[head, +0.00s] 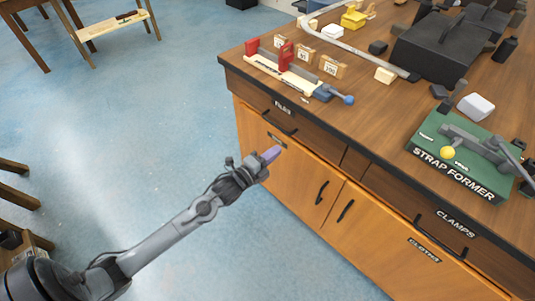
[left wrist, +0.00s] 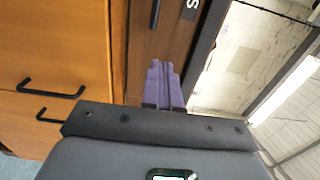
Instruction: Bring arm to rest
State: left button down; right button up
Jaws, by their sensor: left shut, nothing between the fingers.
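My left arm comes in from the lower left of the head view. Its left gripper (head: 271,154) has purple fingers and hangs over the floor in front of the wooden workbench (head: 290,170), near the cabinet door below the "FILES" drawer. In the left wrist view the two purple fingers (left wrist: 164,84) lie side by side, shut, with nothing between them. A wooden drawer front and dark handles show beyond them. My right gripper is not in view.
The workbench top holds a red vise-like tool (head: 286,54), number blocks (head: 304,54), a black case (head: 440,48) and a green "STRAP FORMER" base (head: 440,140). Wooden furniture (head: 75,30) stands at the upper left. The blue floor (head: 130,120) between is clear.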

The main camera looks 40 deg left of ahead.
pick_arm(q)
jog(key=s+d+r+n+g+p, duration=0.1)
jog(key=s+d+n+g+p, duration=0.4)
jog(key=s, duration=0.5)
jog(key=s+d+r+n+g+y+p, duration=0.1)
jog(key=s+d+n+g+p, duration=0.1)
jog(key=s+n+g, duration=0.6)
jog(key=s+d+r+n+g+p, duration=0.15)
jog(key=s+d+n+p, duration=0.25)
jog(key=s, duration=0.7)
notch_tip(320, 180, up, 37)
jog(key=p, duration=3.7)
jog(key=shift+f, duration=0.2)
jog(key=shift+s+a, duration=0.1)
